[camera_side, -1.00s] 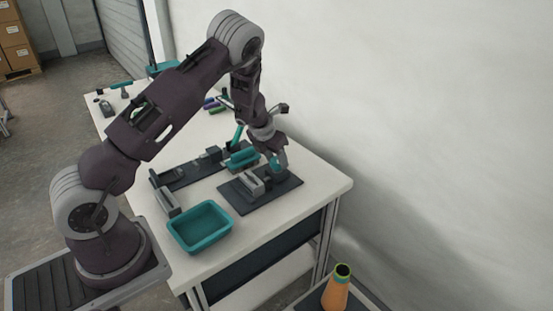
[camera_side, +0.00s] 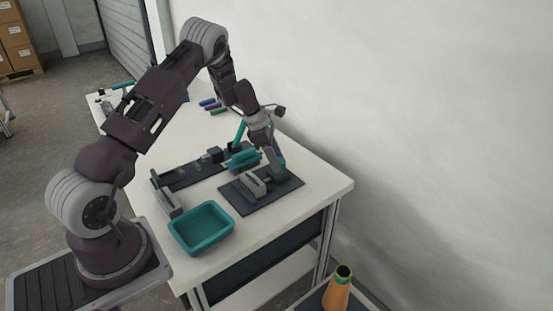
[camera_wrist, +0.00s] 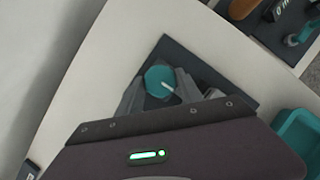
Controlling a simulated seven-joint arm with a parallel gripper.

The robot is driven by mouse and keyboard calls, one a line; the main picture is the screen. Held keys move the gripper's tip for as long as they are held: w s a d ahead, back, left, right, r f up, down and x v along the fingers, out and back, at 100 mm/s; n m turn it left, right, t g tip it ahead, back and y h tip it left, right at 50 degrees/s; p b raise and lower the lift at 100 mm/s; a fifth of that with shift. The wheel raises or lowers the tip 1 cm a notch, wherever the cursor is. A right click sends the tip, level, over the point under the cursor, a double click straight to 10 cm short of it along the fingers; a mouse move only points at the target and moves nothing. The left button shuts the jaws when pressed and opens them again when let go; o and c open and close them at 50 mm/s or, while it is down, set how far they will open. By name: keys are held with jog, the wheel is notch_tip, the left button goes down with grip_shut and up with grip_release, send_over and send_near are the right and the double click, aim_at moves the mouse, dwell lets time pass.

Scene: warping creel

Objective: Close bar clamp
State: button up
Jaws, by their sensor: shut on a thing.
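The clamp stands on a dark base plate (camera_side: 270,200) near the table's front right corner. Its pale grey body (camera_side: 253,184) rises from the plate. My gripper (camera_side: 278,168) is at the right end of this body. In the wrist view, a round teal knob (camera_wrist: 158,80) with a pale stripe sits between the fingers of my gripper (camera_wrist: 155,88), which are shut on it. The dark plate (camera_wrist: 190,57) shows behind. The gap between the clamp's faces is too small to make out.
A teal tray (camera_side: 201,228) stands at the table's front edge. A dark rail fixture (camera_side: 193,173) with grey blocks and teal rollers (camera_side: 244,158) lies just behind the plate. Coloured pieces (camera_side: 212,105) lie farther back. An orange cone (camera_side: 337,292) stands below the table.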

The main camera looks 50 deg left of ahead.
jog(key=m+g, duration=0.1)
jog(key=m, duration=0.2)
jog(key=shift+w+a+m+h, duration=0.1)
jog(key=shift+m+h, duration=0.3)
jog(key=m, duration=0.1)
jog(key=m+g, duration=0.1)
jog(key=m, duration=0.1)
jog(key=shift+w+f+m+g+h, duration=0.1)
jog(key=shift+m+g+h, duration=0.2)
jog(key=m, duration=0.2)
jog(key=m+g, duration=0.1)
jog(key=m, duration=0.1)
jog(key=shift+w+g, duration=0.1)
jog(key=shift+g, duration=0.2)
jog(key=shift+m+g, duration=0.4)
jog(key=shift+m, duration=1.2)
jog(key=o, duration=1.3)
jog(key=shift+o, duration=0.2)
